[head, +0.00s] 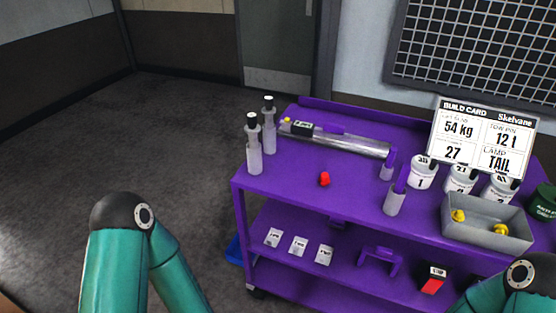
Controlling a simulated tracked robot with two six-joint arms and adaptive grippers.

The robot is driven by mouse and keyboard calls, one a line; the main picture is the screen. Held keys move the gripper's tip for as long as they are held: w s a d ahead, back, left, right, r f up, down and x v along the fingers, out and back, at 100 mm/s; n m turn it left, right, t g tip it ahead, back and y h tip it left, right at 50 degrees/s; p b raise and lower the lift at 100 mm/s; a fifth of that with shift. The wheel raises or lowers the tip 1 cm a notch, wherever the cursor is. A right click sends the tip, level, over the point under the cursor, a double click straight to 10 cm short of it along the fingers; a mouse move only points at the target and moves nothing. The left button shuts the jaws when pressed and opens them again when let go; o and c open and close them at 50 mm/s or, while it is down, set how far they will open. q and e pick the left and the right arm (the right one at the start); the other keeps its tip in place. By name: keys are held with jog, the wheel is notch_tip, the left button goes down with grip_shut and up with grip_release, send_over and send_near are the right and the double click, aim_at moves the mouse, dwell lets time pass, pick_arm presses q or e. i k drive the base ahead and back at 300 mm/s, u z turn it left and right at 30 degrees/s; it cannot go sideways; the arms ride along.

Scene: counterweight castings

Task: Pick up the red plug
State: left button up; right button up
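The red plug (324,179) stands on the top shelf of the purple cart (290,196), near its front left part, with clear surface around it. It is small and its details are hard to make out. My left arm shows at the lower left and my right arm at the lower right, both apart from the cart top. Neither gripper shows in the head view.
Two grey bottles (254,150) stand left of the plug. A metal tube (345,143) lies behind it. Right are purple-topped cylinders (394,203), white labelled pots (422,172), a grey bin (487,235) with yellow pieces, and a build card (482,137). Cards (299,246) lie below.

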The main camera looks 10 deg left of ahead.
aim_at(324, 179)
jog(key=u, duration=0.15)
jog(key=i, duration=0.6)
jog(key=u, duration=0.4)
jog(key=k, duration=0.95)
jog(key=u, duration=0.2)
jog(key=i, duration=0.9)
jog(key=z, duration=0.05)
